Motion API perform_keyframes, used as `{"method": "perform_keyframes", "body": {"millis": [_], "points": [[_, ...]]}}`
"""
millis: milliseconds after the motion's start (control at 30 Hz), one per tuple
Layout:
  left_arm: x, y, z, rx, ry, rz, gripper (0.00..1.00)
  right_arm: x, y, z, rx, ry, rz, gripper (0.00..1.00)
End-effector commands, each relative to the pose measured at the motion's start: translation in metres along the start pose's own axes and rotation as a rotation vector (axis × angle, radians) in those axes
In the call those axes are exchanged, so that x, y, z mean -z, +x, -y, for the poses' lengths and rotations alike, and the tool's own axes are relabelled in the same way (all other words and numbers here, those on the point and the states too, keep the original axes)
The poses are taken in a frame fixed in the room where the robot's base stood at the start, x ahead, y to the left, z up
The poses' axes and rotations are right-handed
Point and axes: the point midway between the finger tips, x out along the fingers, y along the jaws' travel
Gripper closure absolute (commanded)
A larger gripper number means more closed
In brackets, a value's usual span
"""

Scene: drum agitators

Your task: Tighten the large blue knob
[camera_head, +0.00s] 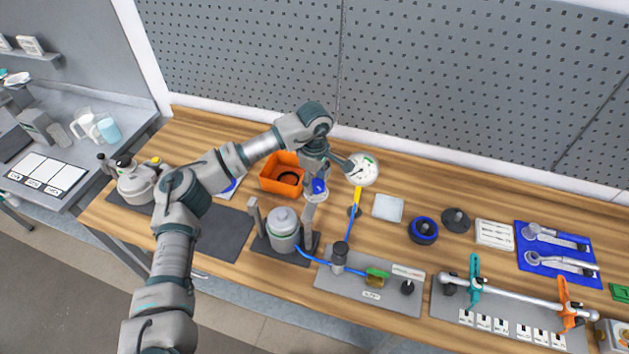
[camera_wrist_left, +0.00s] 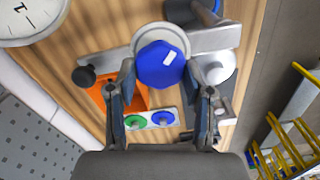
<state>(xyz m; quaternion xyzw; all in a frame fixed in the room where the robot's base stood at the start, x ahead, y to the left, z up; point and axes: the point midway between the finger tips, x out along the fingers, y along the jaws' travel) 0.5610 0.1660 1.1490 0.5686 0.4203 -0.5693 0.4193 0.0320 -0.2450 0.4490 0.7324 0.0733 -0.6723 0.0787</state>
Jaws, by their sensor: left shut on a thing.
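The large blue knob (camera_head: 319,186) sits on a pale round base near the middle of the bench, below my left gripper (camera_head: 317,176). In the left wrist view the blue knob (camera_wrist_left: 162,66) shows face-on, with a short white mark on its top. My left gripper (camera_wrist_left: 160,76) has one finger on each side of the knob and is shut on it. The fingers partly cover the knob's near sides. My right gripper is in neither view.
An orange bin (camera_head: 275,182) stands left of the knob. A round white gauge (camera_head: 364,170) stands to its right. A grey canister (camera_head: 284,230) stands in front. A blue hose (camera_head: 312,257) runs to a grey plate (camera_head: 340,284). A perforated wall (camera_head: 430,90) closes the back.

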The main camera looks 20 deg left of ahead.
Motion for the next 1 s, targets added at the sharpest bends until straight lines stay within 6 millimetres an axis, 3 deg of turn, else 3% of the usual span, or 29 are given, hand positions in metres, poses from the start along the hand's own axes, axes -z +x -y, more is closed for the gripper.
{"method": "perform_keyframes", "body": {"millis": [600,1000], "points": [[-0.001,-0.002,-0.001,-0.004,0.539,0.000,0.84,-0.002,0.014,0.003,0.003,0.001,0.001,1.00],[-0.001,-0.002,-0.001,-0.003,0.769,0.000,0.84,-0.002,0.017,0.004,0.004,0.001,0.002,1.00]]}}
